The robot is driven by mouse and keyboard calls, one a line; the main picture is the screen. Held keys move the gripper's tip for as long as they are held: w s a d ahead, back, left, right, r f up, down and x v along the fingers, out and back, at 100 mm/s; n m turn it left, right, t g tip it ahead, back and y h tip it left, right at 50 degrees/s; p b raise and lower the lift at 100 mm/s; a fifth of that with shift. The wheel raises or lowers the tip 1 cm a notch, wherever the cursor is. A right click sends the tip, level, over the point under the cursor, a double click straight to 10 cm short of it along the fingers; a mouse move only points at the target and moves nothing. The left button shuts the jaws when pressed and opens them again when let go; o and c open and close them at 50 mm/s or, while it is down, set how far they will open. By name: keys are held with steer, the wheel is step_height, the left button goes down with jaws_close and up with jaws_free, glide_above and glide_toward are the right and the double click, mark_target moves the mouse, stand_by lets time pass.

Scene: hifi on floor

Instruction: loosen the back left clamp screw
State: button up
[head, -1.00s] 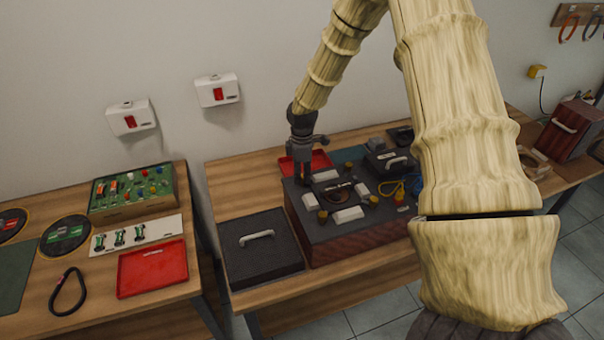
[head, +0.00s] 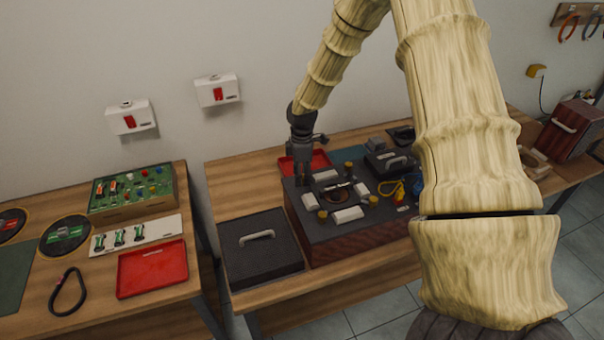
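The hifi unit (head: 375,232) is a dark red-brown box with a dark grey top on the middle workbench. On its top, white blocks (head: 347,215) stand around a dark round part (head: 339,194). Brass-coloured knobs, likely the clamp screws, show at the front left (head: 322,215), front right (head: 373,200) and back right (head: 349,168). My gripper (head: 302,181) points down at the back left corner of this group. It covers the back left clamp screw, which I cannot see. The fingers are too small and dark to tell open from shut.
A black block with a handle (head: 392,161) and yellow cable (head: 389,187) are on the unit's right side. Bare bench (head: 229,193) shows at the back left.

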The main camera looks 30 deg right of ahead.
step_height(320, 180, up, 12)
stand_by(0.7)
stand_by(0.4)
